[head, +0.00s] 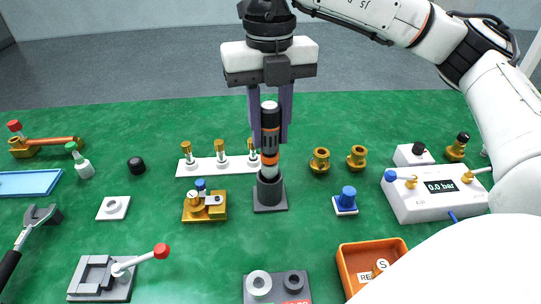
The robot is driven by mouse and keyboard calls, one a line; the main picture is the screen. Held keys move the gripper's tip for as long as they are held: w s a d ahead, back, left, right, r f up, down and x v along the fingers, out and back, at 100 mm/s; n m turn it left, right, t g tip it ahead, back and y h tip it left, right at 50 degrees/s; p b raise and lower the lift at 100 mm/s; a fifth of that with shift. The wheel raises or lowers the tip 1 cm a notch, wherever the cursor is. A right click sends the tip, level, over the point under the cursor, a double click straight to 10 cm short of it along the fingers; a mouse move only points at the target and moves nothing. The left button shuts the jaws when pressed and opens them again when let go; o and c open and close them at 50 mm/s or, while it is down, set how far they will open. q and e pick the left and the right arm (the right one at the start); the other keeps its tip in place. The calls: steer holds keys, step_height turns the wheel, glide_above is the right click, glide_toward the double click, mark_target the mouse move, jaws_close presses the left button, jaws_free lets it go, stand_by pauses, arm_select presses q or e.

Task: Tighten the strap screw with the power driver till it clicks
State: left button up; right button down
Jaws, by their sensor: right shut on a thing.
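The power driver (269,158), a black and white upright tool with orange bands, stands with its lower end in a dark square-based holder (269,192). My right gripper (269,140) comes down from above, its two purple fingers on either side of the driver's upper body, shut on it. A small brass assembly (205,208) with a blue knob, a round dial-like part and a light strap-like piece sits on the green table just left of the holder. The strap screw itself is too small to make out. My left gripper is not in view.
A white rack (205,167) with brass-topped pieces stands behind the brass assembly. A white gauge box (438,203) reading 0.0 bar is at the right, near my arm. An orange tray (345,262), a grey clamp with a red-tipped lever (100,278) and a grey block (277,290) are in front.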

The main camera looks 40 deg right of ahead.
mark_target(269, 105)
steer(key=shift+r+p, duration=2.4)
steer(key=shift+r, duration=0.9)
steer(key=shift+r+p, duration=1.2)
steer(key=shift+r, duration=0.3)
steer(key=c, duration=1.9)
jaws_free()
jaws_close()
